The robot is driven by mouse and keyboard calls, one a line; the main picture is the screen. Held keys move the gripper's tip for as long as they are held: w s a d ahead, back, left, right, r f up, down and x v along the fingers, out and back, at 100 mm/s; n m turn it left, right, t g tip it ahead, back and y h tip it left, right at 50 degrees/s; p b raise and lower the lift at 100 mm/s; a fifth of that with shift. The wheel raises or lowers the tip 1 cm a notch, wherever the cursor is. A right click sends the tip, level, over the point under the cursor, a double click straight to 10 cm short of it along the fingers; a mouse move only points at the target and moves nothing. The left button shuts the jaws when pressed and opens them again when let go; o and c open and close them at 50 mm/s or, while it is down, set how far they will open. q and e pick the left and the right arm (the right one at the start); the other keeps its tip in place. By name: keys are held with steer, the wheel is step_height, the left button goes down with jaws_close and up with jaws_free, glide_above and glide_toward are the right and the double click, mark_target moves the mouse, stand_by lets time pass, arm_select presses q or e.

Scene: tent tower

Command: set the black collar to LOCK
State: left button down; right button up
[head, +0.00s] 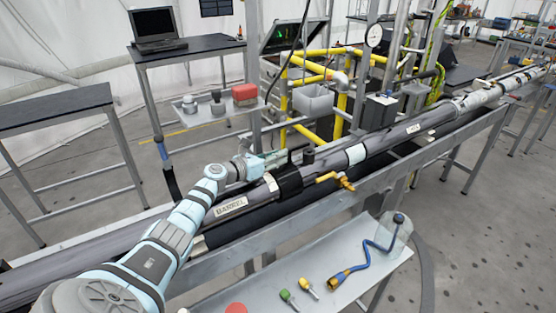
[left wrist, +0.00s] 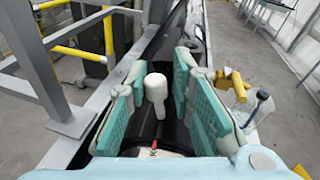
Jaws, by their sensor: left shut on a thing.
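The black collar (head: 289,181) wraps around the long dark barrel in the middle of the head view, just right of the BARREL label (head: 231,206). My left gripper (head: 268,160) is at the collar's far upper side. In the left wrist view its teal fingers (left wrist: 154,100) stand on both sides of a pale upright handle (left wrist: 156,88), and the gripper is shut on it. Dark collar or barrel surface shows below the handle, with a small red mark (left wrist: 153,146). I cannot read any LOCK marking. My right gripper is in neither view.
A yellow valve (head: 332,178) sticks out on the barrel's near side, right of the collar. A dark knob (head: 308,156) stands behind it. A grey tray (head: 262,277) in front holds a blue hose (head: 364,262) and small fittings. Yellow pipes (head: 343,95) stand behind.

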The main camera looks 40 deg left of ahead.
arm_select(q)
steer(key=shift+a+r, duration=0.1)
steer(key=shift+a, duration=0.15)
steer(key=c, duration=1.6)
jaws_free()
steer(key=shift+o, duration=0.2)
steer(key=shift+w+a+f, duration=0.1)
steer(key=shift+a+f, duration=0.05)
steer(key=shift+f, duration=0.1)
steer(key=shift+r, duration=0.1)
steer(key=v, duration=0.7)
steer(key=shift+s, duration=0.4)
steer(key=shift+w, duration=0.1)
